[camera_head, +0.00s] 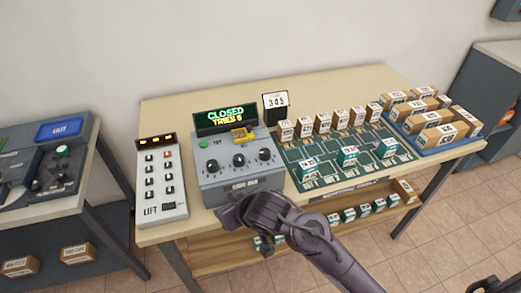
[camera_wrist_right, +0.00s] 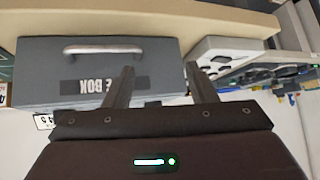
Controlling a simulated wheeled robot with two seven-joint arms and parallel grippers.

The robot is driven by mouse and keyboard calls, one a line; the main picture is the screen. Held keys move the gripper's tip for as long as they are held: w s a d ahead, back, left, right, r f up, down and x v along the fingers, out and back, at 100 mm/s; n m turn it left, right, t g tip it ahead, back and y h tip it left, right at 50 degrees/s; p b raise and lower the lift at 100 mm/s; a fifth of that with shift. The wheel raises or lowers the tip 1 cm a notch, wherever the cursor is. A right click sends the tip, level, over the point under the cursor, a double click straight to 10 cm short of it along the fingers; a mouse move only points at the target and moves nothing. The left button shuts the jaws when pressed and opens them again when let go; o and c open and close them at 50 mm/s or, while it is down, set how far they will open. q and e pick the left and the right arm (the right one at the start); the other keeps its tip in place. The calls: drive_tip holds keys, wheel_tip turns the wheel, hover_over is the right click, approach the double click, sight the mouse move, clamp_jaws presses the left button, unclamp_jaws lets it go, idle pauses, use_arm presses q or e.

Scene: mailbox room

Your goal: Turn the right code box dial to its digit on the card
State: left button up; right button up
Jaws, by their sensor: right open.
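The grey code box (camera_head: 228,177) stands on the table with three black dials on its sloped top. The right dial (camera_head: 265,155) is the one nearest the card. Its exact setting is too small to read. The display (camera_head: 226,117) reads CLOSED, TRIES 6. The white card (camera_head: 276,104) behind the box seems to read 345. My right gripper (camera_head: 236,208) is low in front of the box, apart from the dials. In the wrist view its fingers (camera_wrist_right: 158,85) are spread and empty, facing the box front (camera_wrist_right: 150,72) with its handle, upside down. My left gripper is out of view.
The LIFT keypad (camera_head: 161,180) stands close left of the code box. A green board (camera_head: 340,155) with several small boxes lies to the right, then a blue tray (camera_head: 462,146) of cartons. A lower shelf (camera_head: 212,262) sits under the table.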

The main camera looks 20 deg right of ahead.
sight(265, 151)
drive_tip(key=w+a+r+n+y, duration=0.35)
drive_tip(key=a+r, duration=0.25)
drive_tip(key=a, duration=0.3)
drive_tip(key=w+d+m+g+h, duration=0.1)
drive_tip(key=d, duration=0.2)
drive_tip(key=w+d+h, duration=0.1)
drive_tip(key=w+d, duration=0.1)
drive_tip(key=d, duration=0.2)
drive_tip(key=w+d+r+m+g+h, duration=0.1)
drive_tip(key=d+h, duration=0.1)
drive_tip(key=d, duration=0.1)
drive_tip(key=shift+w+d+m+g, duration=0.2)
drive_tip(key=shift+w+m+g, duration=0.1)
drive_tip(key=shift+w+m, duration=0.1)
drive_tip(key=w+d+r+m+h, duration=0.2)
drive_tip(key=d+r+m+h, duration=0.15)
drive_tip(key=d, duration=0.75)
drive_tip(key=shift+m+g, duration=0.3)
drive_tip(key=shift+g, duration=0.2)
drive_tip(key=b+x, duration=0.2)
drive_tip(key=x, duration=0.3)
drive_tip(key=shift+s, duration=0.15)
drive_tip(key=shift+w+f, duration=0.25)
drive_tip(key=shift+f, duration=0.1)
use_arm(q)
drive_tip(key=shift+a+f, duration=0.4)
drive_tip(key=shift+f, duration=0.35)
use_arm(e)
drive_tip(key=shift+w+f, duration=0.3)
drive_tip(key=shift+f, duration=0.35)
